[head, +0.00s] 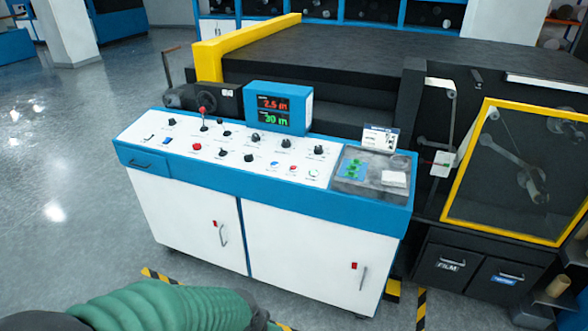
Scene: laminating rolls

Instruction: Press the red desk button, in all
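The blue and white control desk (200,212) stands in the middle of the head view, with a white panel on its sloped top. A round red button (196,146) sits on the left part of that panel. A smaller red button (293,168) sits near the panel's front right, between a blue and a green one. A lever with a red knob (203,110) stands up behind the first red button. A green-sleeved arm of mine crosses the bottom left, well short of the panel. Neither of my grippers is in view.
Several black knobs (250,157) surround the buttons. A display (277,108) stands at the desk's back edge. A dark tray (350,185) with small items is on the right. A yellow-framed machine window (520,180) stands right of the desk. Floor at left is clear.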

